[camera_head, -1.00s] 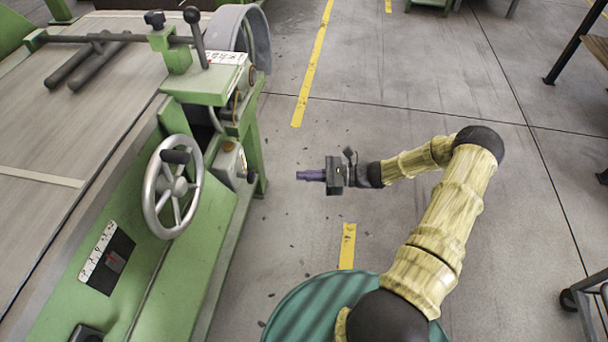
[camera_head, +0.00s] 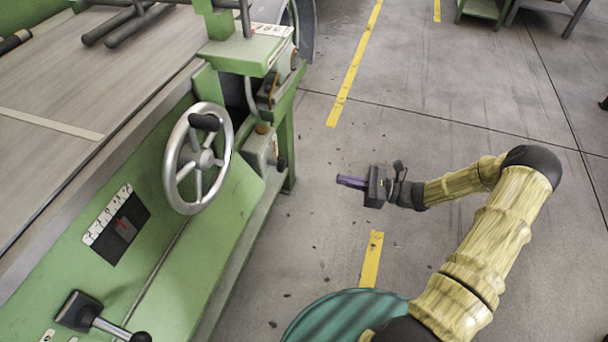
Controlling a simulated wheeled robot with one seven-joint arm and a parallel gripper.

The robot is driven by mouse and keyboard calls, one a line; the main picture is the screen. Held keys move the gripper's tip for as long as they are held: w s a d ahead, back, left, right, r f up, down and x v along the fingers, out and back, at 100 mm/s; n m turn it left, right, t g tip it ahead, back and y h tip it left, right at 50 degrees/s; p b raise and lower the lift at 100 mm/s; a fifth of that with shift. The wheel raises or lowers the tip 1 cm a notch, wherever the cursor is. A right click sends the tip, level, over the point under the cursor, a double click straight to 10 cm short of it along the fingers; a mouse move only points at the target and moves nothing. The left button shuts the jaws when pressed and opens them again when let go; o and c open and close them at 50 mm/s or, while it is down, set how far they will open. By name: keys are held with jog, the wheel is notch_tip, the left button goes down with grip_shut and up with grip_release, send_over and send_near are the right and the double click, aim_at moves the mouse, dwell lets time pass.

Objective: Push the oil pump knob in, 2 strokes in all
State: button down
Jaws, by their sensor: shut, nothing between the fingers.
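The green machine (camera_head: 215,230) fills the left of the view. A black knob (camera_head: 281,164) sticks out from the right side of this box. My gripper (camera_head: 340,180) is to the right of the knob, with its purple fingers closed together and pointing left. A clear gap of floor shows between the fingertips and the knob. The fingers hold nothing. How far in the knob sits cannot be told.
A silver handwheel (camera_head: 198,158) stands out left of the box. A black-knobbed lever (camera_head: 105,322) is at the lower left. A teal round drum (camera_head: 340,315) stands below my arm. The floor right of the machine is open, with yellow tape (camera_head: 371,258).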

dwell(0.3)
jog(key=b, duration=0.5)
send_near(285, 166)
jog(key=f+x, duration=0.1)
jog(key=x, duration=0.6)
jog(key=shift+w+d+r, duration=0.15)
jog(key=shift+r, duration=0.05)
jog(key=shift+w, duration=0.1)
